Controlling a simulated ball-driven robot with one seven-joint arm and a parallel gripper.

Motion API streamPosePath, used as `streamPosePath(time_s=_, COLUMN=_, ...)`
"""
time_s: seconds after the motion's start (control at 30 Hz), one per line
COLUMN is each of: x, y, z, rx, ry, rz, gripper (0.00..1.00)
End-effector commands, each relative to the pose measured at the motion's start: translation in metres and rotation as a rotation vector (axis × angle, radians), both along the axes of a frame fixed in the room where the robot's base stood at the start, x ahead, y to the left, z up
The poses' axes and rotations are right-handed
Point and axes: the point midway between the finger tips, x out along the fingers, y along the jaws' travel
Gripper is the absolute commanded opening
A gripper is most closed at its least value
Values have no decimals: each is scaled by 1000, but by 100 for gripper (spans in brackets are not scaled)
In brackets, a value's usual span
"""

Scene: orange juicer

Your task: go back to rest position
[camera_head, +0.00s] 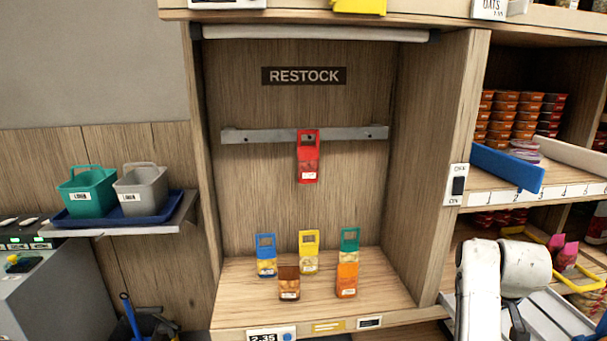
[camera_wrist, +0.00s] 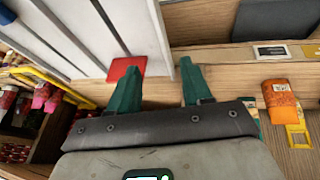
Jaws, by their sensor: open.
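My gripper (camera_wrist: 159,84) shows in the wrist view with its two green fingers spread apart and nothing between them. A red thing (camera_wrist: 127,67) shows beyond the left fingertip; I cannot tell what it is. In the head view, white links of my arm are at the lower right, and the gripper itself cannot be made out. A red packet (camera_head: 308,160) hangs on the grey rail (camera_head: 262,136) under the RESTOCK sign.
Blue, yellow, green, brown and orange packets stand on the alcove's wooden shelf (camera_head: 240,300). Left, a blue tray (camera_head: 100,215) holds a teal bin (camera_head: 87,190) and a grey bin (camera_head: 141,187). Right, stocked shelves have a blue divider (camera_head: 506,166).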

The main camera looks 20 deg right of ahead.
Motion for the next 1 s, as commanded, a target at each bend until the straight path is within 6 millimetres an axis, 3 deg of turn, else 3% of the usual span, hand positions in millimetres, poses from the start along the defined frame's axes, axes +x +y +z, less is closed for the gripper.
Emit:
streamPosePath(time_s=0.1, x=-14, y=42, z=-31, rx=-26, ry=-2, rz=37, gripper=49)
streamPosePath(time_s=0.4, x=-64, y=158, z=-87, rx=0, ry=-44, rz=164, gripper=49)
streamPosePath(time_s=0.7, x=-134, y=263, z=-110, rx=126, ry=-75, rz=280, gripper=49)
streamPosePath(time_s=0.8, x=-158, y=291, z=-112, rx=177, ry=-78, rz=307, gripper=49)
streamPosePath(time_s=1.0, x=-223, y=279, z=-155, rx=200, ry=150, rz=258, gripper=49)
